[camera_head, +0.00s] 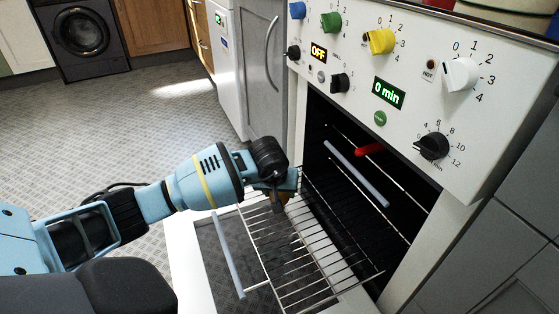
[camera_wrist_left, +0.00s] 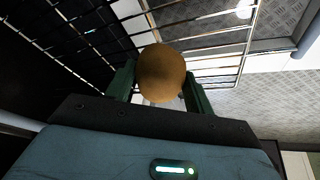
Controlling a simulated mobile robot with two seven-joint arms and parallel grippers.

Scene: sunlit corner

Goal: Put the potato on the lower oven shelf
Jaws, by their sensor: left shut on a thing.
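My left gripper (camera_head: 284,194) is shut on the potato (camera_wrist_left: 161,73), a brown rounded thing between its two green fingers in the left wrist view. In the head view the gripper mostly hides the potato. The gripper is over a wire oven shelf (camera_head: 312,268) that is pulled out of the open oven, with a grey bar along its front edge. This shelf sits below another grey bar (camera_head: 356,173) inside the oven, which looks like the front of an upper shelf. Wires also show behind the potato in the left wrist view (camera_wrist_left: 205,40). My right gripper is not in view.
The oven door (camera_head: 186,268) is folded down under the pulled-out shelf. A red thing (camera_head: 369,150) shows inside the dark oven above. The control panel (camera_head: 425,100) with knobs overhangs the opening. Grey cabinets stand at the right; the floor at left is clear.

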